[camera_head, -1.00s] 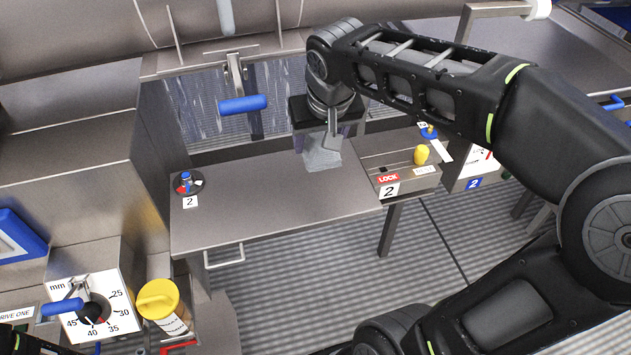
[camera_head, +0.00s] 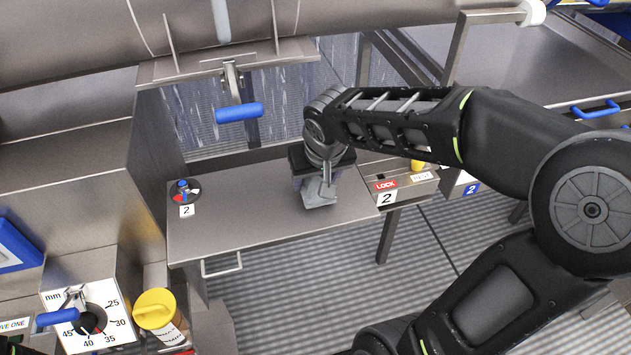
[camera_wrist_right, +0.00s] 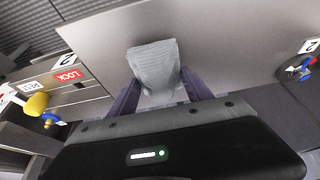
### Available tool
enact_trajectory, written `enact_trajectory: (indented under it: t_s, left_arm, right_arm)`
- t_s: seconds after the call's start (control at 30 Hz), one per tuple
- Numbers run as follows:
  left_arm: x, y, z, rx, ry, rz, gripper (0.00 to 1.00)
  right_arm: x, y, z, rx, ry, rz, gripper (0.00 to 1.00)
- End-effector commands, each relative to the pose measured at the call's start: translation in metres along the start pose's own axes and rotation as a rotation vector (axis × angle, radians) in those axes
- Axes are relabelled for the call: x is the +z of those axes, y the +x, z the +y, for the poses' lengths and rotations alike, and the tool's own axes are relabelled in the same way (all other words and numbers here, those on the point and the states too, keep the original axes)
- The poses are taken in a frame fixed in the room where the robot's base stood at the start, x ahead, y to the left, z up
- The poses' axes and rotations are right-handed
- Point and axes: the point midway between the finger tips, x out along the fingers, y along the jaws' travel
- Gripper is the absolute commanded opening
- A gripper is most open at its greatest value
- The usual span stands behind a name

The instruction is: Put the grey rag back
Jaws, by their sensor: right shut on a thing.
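The grey rag (camera_head: 319,193) is a small folded cloth over the steel table (camera_head: 240,220), near the middle of its right half. My right gripper (camera_head: 318,184) is shut on it from behind. In the right wrist view the rag (camera_wrist_right: 153,68) shows between the two dark fingers of my right gripper (camera_wrist_right: 160,92) and reaches out past the fingertips. I cannot tell whether the rag touches the table top.
A box with a LOCK label (camera_head: 398,187) and a yellow knob stands at the table's right end. A small selector dial (camera_head: 184,191) sits at the left end. A blue handle (camera_head: 239,112) hangs above the back edge.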

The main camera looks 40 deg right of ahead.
Motion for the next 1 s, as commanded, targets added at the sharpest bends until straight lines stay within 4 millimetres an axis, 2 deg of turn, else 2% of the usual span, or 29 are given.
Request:
enact_trajectory:
  t_s: [0.1,0.3,0.33,0.6,0.87,1.0]
  left_arm:
    - [0.0,0.001,-0.0004,0.0,0.0,0.0,0.0]
    - [0.0,0.0009,-0.0004,0.0,0.0,0.0,0.0]
    - [0.0,0.0009,-0.0004,0.0,0.0,0.0,0.0]
    - [0.0,0.0009,-0.0004,0.0,0.0,0.0,0.0]
    - [0.0,0.0008,-0.0003,0.0,0.0,0.0,0.0]
    - [0.0,0.0003,-0.0001,0.0,0.0,0.0,0.0]
  right_arm:
    - [0.0053,0.0121,0.0003,0.0,0.0,-0.002,0.26]
    - [0.0057,0.0129,0.0,-0.001,0.001,-0.001,0.26]
    - [0.0059,0.013,0.0,-0.001,0.001,-0.002,0.59]
    - [0.0055,0.0127,0.0,0.0,0.0,-0.001,0.8]
    - [0.0051,0.0116,0.0001,0.0,0.0,0.0,0.8]
    - [0.0042,0.0032,0.0002,0.0,0.0,0.003,0.8]
